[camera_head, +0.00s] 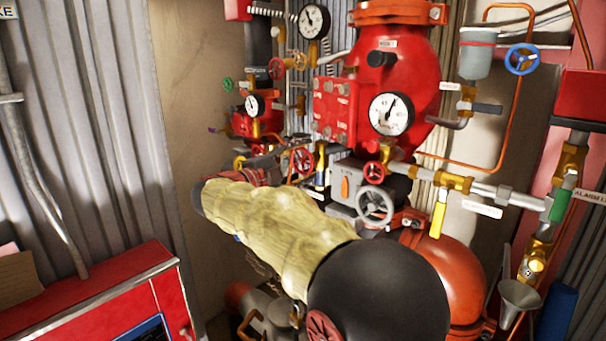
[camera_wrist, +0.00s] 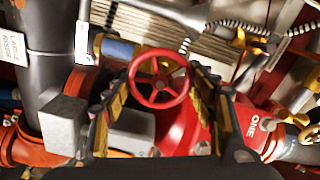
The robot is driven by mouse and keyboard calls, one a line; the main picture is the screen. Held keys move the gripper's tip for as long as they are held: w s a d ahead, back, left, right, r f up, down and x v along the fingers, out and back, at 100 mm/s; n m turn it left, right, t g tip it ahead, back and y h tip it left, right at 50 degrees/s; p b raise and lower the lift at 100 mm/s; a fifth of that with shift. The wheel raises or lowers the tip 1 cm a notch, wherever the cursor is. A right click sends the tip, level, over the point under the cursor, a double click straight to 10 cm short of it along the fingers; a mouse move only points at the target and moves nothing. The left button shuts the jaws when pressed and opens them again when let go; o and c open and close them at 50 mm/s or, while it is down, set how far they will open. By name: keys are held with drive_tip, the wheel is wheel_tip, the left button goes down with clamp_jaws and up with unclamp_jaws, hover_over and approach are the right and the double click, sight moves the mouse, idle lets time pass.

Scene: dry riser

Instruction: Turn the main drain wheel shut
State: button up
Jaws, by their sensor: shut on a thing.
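A red spoked handwheel (camera_wrist: 158,97) sits between the two fingers of my gripper (camera_wrist: 150,75) in the wrist view. The fingers, with yellow pads, are shut on it from both sides. In the head view, a red handwheel (camera_head: 302,160) shows just beyond my arm, beside dark finger parts; it looks like the same wheel. My sleeved arm hides part of the piping below it. No label naming the wheel is readable.
A large red valve body (camera_head: 395,70) with a white gauge (camera_head: 391,113) stands behind. A grey handwheel (camera_head: 375,207), a small red handwheel (camera_head: 374,172) and a blue handwheel (camera_head: 522,59) are nearby. A red cabinet (camera_head: 105,290) stands at lower left. Pipes crowd the space.

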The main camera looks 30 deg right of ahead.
drive_tip(key=m+b, duration=0.3)
drive_tip(key=f+m+b, duration=0.1)
drive_tip(key=m+b, duration=0.2)
drive_tip(key=b, duration=0.1)
drive_tip(key=m+b, duration=0.6)
drive_tip(key=shift+w+f+m, duration=0.1)
drive_tip(key=shift+f+m, duration=0.05)
drive_tip(key=shift+m, duration=0.25)
drive_tip(key=m+b, duration=0.6)
drive_tip(key=shift+w+a+f, duration=0.1)
drive_tip(key=shift+w, duration=0.05)
drive_tip(key=m+b, duration=0.3)
drive_tip(key=m, duration=0.2)
drive_tip(key=shift+w+b, duration=0.15)
drive_tip(key=shift+b, duration=0.15)
drive_tip(key=o, duration=1.2)
drive_tip(key=shift+r, duration=0.3)
drive_tip(key=shift+a, duration=0.1)
